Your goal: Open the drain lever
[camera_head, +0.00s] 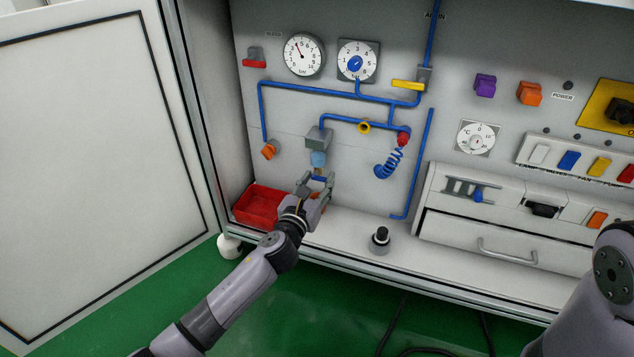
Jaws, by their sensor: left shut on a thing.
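My left gripper (318,181) is at the lower left of the panel, just below the light-blue bowl (318,158) of a grey unit on the blue pipe. Its fingers are on either side of a small dark-blue piece (318,178) under the bowl, and it is shut on that piece. This piece looks like the drain lever, but the fingers partly hide it and its angle is hard to tell. My right arm shows at the lower right edge; its gripper is out of view.
A red tray (245,217) stands on the ledge left of my left gripper. An orange knob (269,149) ends the pipe above it. A black-topped knob (380,236) stands on the ledge to the right. A blue coiled hose (388,164) hangs nearby. An open white door (95,170) is at left.

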